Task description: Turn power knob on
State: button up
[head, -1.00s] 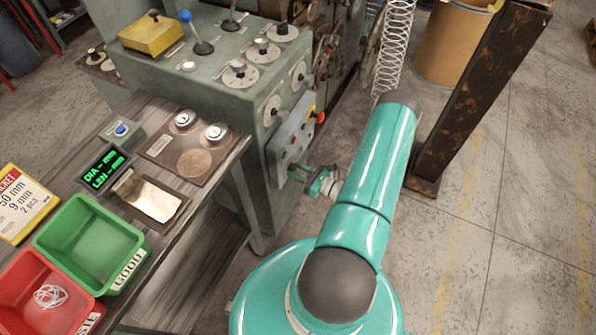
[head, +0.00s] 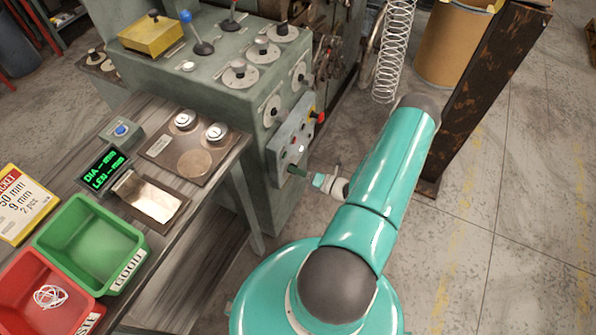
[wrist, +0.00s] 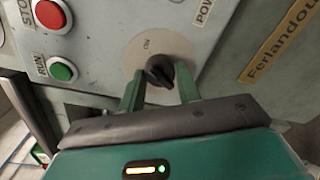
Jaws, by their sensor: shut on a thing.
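The power knob (wrist: 160,72) is a small black knob on a pale round plate on the grey control panel, seen in the wrist view. The word ON is printed on the plate, above and left of the knob. The green fingers of my gripper (wrist: 160,88) stand on both sides of the knob and are shut on it. I cannot tell exactly which way the knob points. In the head view my gripper (head: 298,171) reaches the lower part of the control panel (head: 289,138) and hides the knob.
A red STOP button (wrist: 49,14) and a green RUN button (wrist: 62,70) are left of the knob. A red mushroom button (head: 320,117) juts from the panel's right edge. A worn post (head: 485,85) stands right of my arm. A workbench with green (head: 68,217) and red bins is left.

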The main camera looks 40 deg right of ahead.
jog(key=m, duration=0.3)
jog(key=shift+m, duration=0.4)
dwell(0.4)
jog(key=o, duration=1)
jog(key=shift+c, duration=0.2)
jog(key=v, duration=1.4)
jog(key=shift+d, duration=0.15)
